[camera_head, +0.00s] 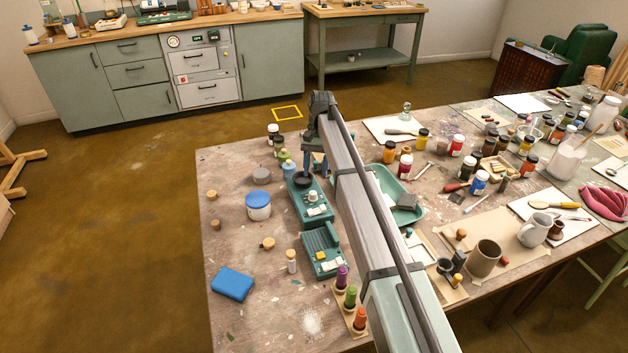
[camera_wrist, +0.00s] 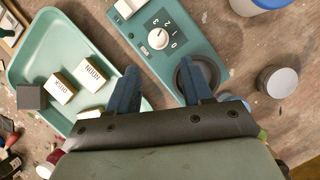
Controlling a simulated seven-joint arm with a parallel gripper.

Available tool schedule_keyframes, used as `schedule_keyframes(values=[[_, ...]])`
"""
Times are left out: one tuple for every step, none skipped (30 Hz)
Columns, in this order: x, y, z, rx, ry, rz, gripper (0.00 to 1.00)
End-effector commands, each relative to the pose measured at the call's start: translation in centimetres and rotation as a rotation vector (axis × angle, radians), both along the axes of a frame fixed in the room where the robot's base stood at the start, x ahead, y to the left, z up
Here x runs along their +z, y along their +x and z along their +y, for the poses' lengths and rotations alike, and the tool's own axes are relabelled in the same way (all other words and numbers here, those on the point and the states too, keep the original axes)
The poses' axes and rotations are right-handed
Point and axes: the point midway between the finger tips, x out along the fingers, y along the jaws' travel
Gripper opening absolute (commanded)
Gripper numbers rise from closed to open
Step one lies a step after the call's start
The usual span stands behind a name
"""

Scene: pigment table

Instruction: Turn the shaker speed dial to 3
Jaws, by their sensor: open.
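The shaker is a teal box; it shows in the head view (camera_head: 318,212) and in the wrist view (camera_wrist: 192,35). Its white round speed dial (camera_wrist: 158,38) has marks 0, 1, 2 and 3 around it; which mark it points to is too small to tell. The dial also shows in the head view (camera_head: 312,197). A dark round cup platform (camera_wrist: 212,68) sits at the shaker's other end. My gripper (camera_wrist: 158,66) is open and empty, its two blue fingers spread, below the dial in the wrist view. In the head view my gripper (camera_head: 313,166) is over the platform end.
A teal tray (camera_wrist: 40,50) with labelled blocks lies to the left in the wrist view. A grey round tin (camera_wrist: 280,82) and a blue-lidded tub (camera_head: 258,206) stand on the other side. Several jars stand behind.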

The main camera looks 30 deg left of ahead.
Motion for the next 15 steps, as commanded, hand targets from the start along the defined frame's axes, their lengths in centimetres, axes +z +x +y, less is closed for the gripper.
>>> schedule_keyframes(values=[[0.0,1.5,0.6,-0.001,0.000,0.000,0.50],[0.0,2.1,0.8,-0.001,0.000,0.000,0.50],[0.0,2.8,1.0,0.000,0.000,0.001,0.50],[0.0,3.4,1.2,0.000,0.000,0.001,0.50],[0.0,4.0,1.3,0.001,0.000,0.001,0.50],[0.0,4.8,1.5,0.001,0.000,0.001,0.50],[0.0,5.4,1.7,0.001,0.000,0.001,0.50],[0.0,5.9,1.8,0.000,0.000,0.001,0.50],[0.0,6.7,2.0,0.000,0.000,0.001,0.50],[0.0,7.1,2.2,0.000,0.000,0.001,0.50],[0.0,7.6,2.3,0.000,0.000,0.001,0.50],[0.0,8.1,2.4,0.000,-0.001,0.002,0.50],[0.0,8.4,2.5,0.000,-0.001,0.002,0.50],[0.0,8.7,2.6,0.000,-0.001,0.002,0.50],[0.0,9.0,2.6,0.001,-0.001,0.002,0.50]])
